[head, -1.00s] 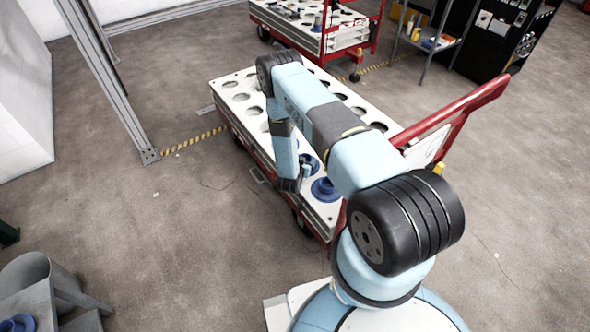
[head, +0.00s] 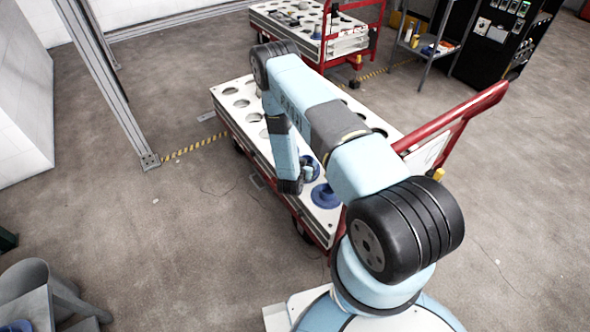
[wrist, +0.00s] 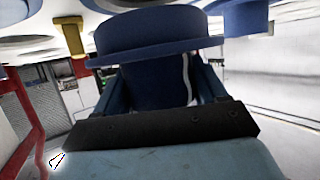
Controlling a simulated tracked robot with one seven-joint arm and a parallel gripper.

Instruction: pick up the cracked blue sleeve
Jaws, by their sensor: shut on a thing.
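The cracked blue sleeve (wrist: 150,80) fills the middle of the wrist view, with a wide flange and a narrower dark blue body. A pale jagged line, the crack, runs down the right of its body. My gripper (wrist: 158,92) is shut on that body, one finger at each side. In the head view a blue sleeve (head: 311,170) shows beside my gripper (head: 304,180), partly hidden by my arm. It is at the near end of the white cart top (head: 250,146); whether it touches the top I cannot tell.
Another blue sleeve (head: 325,196) stands on the cart close to my gripper. The cart has many round holes and a red handle (head: 455,117) at right. A second cart (head: 345,45) and a shelf (head: 430,45) stand behind.

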